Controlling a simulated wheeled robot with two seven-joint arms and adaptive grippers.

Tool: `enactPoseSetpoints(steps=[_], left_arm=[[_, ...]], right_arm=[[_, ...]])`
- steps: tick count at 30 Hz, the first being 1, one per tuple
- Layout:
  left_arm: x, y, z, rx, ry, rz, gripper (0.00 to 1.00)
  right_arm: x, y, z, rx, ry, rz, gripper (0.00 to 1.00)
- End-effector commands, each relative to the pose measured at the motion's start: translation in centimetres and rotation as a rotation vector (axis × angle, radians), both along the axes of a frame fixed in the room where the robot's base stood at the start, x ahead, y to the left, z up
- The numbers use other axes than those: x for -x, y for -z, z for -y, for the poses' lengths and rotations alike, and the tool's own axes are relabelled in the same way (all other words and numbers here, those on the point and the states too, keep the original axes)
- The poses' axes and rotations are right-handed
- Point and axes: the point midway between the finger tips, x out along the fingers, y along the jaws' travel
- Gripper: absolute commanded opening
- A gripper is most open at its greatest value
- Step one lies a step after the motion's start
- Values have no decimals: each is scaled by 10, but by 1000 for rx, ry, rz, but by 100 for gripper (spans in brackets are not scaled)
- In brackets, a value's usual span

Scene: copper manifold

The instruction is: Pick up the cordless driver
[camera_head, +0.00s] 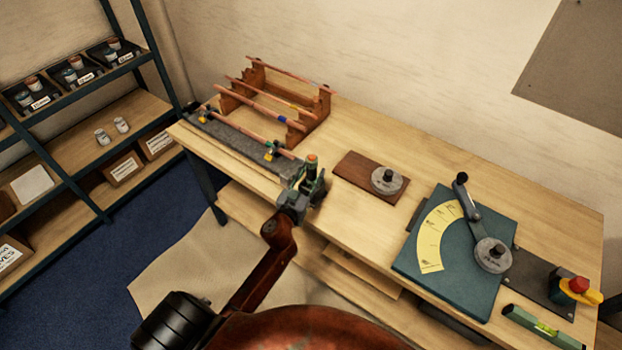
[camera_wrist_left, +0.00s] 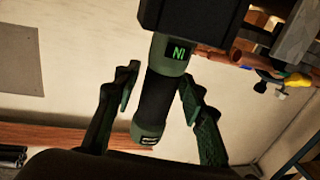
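The cordless driver, green and black, shows in the left wrist view (camera_wrist_left: 160,90). Its black grip lies between my left gripper's two fingers (camera_wrist_left: 160,95), with a green "N1" label at one end and a wide black block beyond it. The fingers stand on both sides of the grip with narrow gaps, so the left gripper looks open around it. In the head view my left gripper (camera_head: 303,192) is over the workbench's front edge. A small green and orange shape beside it may be part of the driver; the gripper partly hides it. My right gripper is out of view.
The workbench (camera_head: 450,160) holds a wooden rack (camera_head: 262,100) with copper pipes, a grey strip with clamped pipe behind the gripper, a brown board (camera_head: 360,168), a teal bending plate (camera_head: 415,262) and a level (camera_head: 540,327). Shelves (camera_head: 90,150) stand left. The bench's back right is clear.

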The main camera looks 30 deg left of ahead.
Motion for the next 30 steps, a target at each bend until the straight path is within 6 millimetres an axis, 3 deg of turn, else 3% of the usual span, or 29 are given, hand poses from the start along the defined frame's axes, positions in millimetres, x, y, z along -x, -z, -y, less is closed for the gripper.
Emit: enactPoseSetpoints(steps=[15, 25, 30], left_arm=[[0, 0, 0, 0, 0, 0, 1], [0, -5, 0, -1, 1, 4, 0], [0, -29, 1, -3, 3, 8, 0]], right_arm=[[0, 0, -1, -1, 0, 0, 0], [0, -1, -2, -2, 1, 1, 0], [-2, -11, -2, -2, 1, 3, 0]])
